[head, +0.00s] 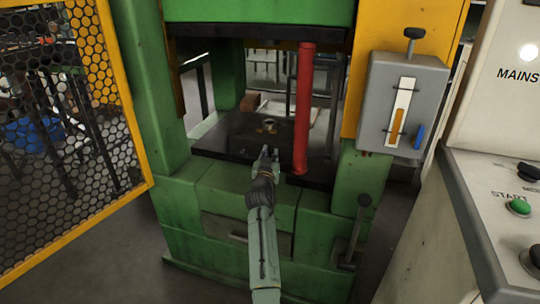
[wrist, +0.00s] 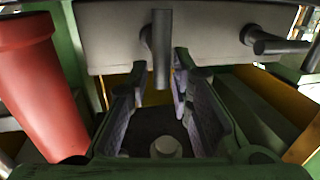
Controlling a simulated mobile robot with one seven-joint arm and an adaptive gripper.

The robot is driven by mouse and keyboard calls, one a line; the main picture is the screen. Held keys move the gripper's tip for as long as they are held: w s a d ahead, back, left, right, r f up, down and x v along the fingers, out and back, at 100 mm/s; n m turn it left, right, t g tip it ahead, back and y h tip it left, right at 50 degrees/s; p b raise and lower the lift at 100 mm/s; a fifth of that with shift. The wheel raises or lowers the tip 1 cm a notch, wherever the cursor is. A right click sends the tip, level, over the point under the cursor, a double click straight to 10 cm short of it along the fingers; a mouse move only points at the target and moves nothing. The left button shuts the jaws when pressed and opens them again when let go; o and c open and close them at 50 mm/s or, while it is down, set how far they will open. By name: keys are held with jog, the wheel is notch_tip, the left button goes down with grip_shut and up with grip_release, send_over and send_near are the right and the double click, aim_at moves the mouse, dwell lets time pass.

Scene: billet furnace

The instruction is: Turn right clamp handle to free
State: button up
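In the wrist view a pale grey block spans the top, with two dark clamp handles on it. One handle (wrist: 162,50) is near the middle and its bar hangs straight down. The other handle (wrist: 276,43) is farther right and its bar points sideways to the right. I cannot tell which is the task's right handle. My gripper (wrist: 158,78) is open, with the hanging bar in view between its fingertips; I cannot tell whether they touch. In the head view my gripper (head: 268,154) reaches into the press opening, and neither clamp handle can be made out.
A red column (head: 303,110) stands just right of my gripper; it is at the left in the wrist view (wrist: 36,85). The green press frame (head: 172,90) surrounds the opening. A yellow mesh guard (head: 135,130) is at left, a grey lever box (head: 378,110) at right.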

grip_shut()
jog(key=shift+n, duration=0.3)
jog(key=n, duration=0.1)
jog(key=n+p, duration=0.1)
jog(key=n, duration=0.1)
jog(key=shift+w+a+g+p, duration=0.15)
jog(key=shift+a+g+p, duration=0.15)
jog(key=shift+a+g, duration=0.1)
jog(key=n, duration=0.2)
jog(key=n+p, duration=0.1)
jog(key=n, duration=0.1)
jog(key=shift+w+a+f+g+h, duration=0.15)
jog(key=shift+a+f+g+h, duration=0.15)
jog(key=shift+a+g, duration=0.1)
jog(key=n, duration=0.3)
jog(key=f+n+h, duration=0.1)
jog(key=shift+w+a+n+g+p, duration=0.15)
jog(key=shift+a+n+g+p, duration=0.15)
jog(key=shift+n+p, duration=0.1)
jog(key=shift+a+f+n+g+h, duration=0.15)
jog(key=shift+f+n+h, duration=0.1)
jog(key=shift+n, duration=0.55)
jog(key=shift+d+f+n+g+h, duration=0.15)
jog(key=shift+n+h, duration=0.1)
jog(key=shift+n, duration=0.55)
jog(key=shift+a, duration=0.1)
jog(key=shift+r, duration=0.1)
